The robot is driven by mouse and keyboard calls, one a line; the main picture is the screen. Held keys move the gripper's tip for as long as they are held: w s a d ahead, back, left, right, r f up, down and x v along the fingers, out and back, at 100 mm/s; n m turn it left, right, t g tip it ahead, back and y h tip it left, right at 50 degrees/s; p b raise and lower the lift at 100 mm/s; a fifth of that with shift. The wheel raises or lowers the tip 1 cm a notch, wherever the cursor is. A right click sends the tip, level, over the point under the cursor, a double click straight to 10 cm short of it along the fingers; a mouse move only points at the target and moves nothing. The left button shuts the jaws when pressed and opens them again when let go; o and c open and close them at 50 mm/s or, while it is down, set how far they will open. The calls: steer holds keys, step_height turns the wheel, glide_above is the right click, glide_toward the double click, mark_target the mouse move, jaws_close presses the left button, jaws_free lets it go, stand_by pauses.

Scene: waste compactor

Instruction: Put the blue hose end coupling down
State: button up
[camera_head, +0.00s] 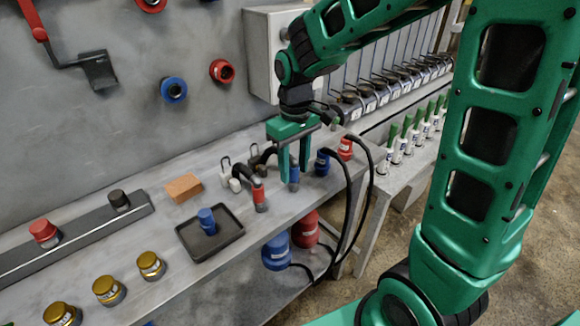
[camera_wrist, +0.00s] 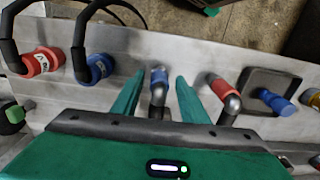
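The blue hose end coupling (camera_head: 294,178) stands on the bench, a blue collar on a grey metal bent end. In the wrist view the coupling (camera_wrist: 158,78) is between my two fingers, with a visible gap on each side. My gripper (camera_head: 293,165) points down over it and is open; its green fingers also show in the wrist view (camera_wrist: 160,80). The fingers appear not to touch the coupling. Part of it is hidden behind the fingers in the head view.
A red coupling (camera_head: 258,192) stands close by. A black tray (camera_head: 185,237) holds a blue piece (camera_head: 207,221). Blue (camera_head: 322,163) and red (camera_head: 345,149) fittings with black hoses are on the other side. An orange block (camera_head: 183,187) and gold-topped caps (camera_head: 150,265) stand farther left.

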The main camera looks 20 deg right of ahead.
step_height(320, 180, up, 12)
steer(key=shift+r, duration=0.1)
stand_by(0.5)
steer(key=s+d+f+m, duration=0.4)
steer(key=s+d, duration=0.4)
steer(key=s, duration=0.3)
steer(key=s+d+f+m, duration=0.4)
steer(key=s+d+m, duration=0.2)
steer(key=s, duration=0.6)
steer(key=shift+d, duration=1.25)
